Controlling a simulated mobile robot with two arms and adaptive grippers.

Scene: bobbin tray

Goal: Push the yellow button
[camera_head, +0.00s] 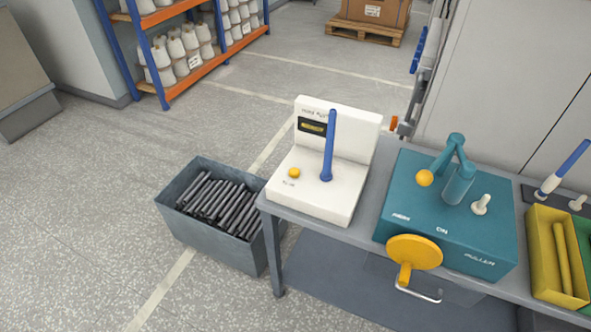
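A small round yellow button (294,173) sits on the left part of the base of a white bench device (321,198). The button is uncovered and in plain view. The device has a dark display (312,126) on its upright back and a blue upright rod (329,146) to the right of the button. Neither my left nor my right gripper is in the head view, and nothing touches the button.
The device stands at the left end of a grey workbench (370,231). To its right are a teal machine (488,222) with a yellow handwheel (414,251) and a yellow tray (537,261). A grey bin (207,238) of dark rods stands left of the bench. Open floor lies beyond.

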